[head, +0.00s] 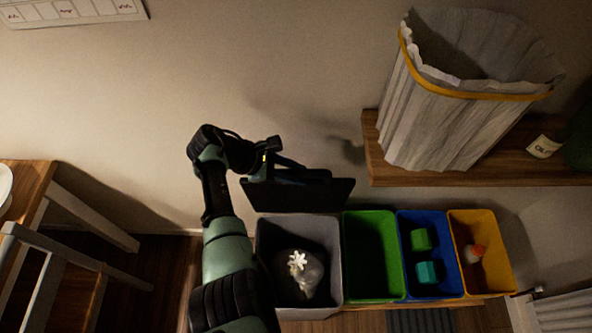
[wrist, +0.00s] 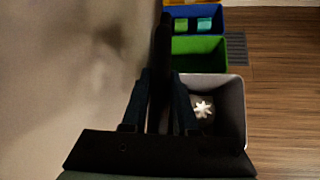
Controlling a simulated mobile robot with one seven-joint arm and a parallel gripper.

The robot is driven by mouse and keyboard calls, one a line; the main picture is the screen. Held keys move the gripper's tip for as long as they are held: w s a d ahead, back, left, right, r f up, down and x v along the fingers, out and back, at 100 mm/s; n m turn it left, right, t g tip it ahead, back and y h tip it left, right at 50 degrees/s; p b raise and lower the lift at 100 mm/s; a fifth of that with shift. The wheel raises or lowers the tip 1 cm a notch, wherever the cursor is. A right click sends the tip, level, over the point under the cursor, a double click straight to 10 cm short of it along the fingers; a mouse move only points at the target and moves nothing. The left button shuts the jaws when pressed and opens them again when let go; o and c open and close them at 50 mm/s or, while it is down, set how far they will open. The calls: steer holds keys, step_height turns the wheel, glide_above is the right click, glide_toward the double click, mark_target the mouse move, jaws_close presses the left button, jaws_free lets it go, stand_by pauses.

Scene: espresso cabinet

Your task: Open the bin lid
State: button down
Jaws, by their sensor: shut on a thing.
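The dark bin lid (head: 305,196) stands tilted up at the back of the grey bin (head: 330,235), near the wall. The bin's top is uncovered, and a dark bag with a white star-shaped piece (head: 297,261) shows inside. My gripper (head: 290,172) is at the lid's upper edge. In the wrist view my gripper (wrist: 160,95) has its fingers on both sides of the lid (wrist: 163,65), which appears edge-on, and is shut on it. The grey bin (wrist: 235,110) is to the right of the fingers there. The fingertips' exact contact is too dark to see.
Open green (head: 372,255), blue (head: 405,285) and yellow (head: 497,270) bins stand in a row right of the grey one. A wooden shelf (head: 480,178) with a large pleated basket (head: 445,125) is above them. A wooden table (head: 25,195) and white chair (head: 45,260) are at left.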

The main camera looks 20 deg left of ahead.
steer(key=c, duration=0.7)
jaws_free()
steer(key=shift+r, duration=0.1)
steer(key=v, duration=1.3)
steer(key=shift+a, duration=0.1)
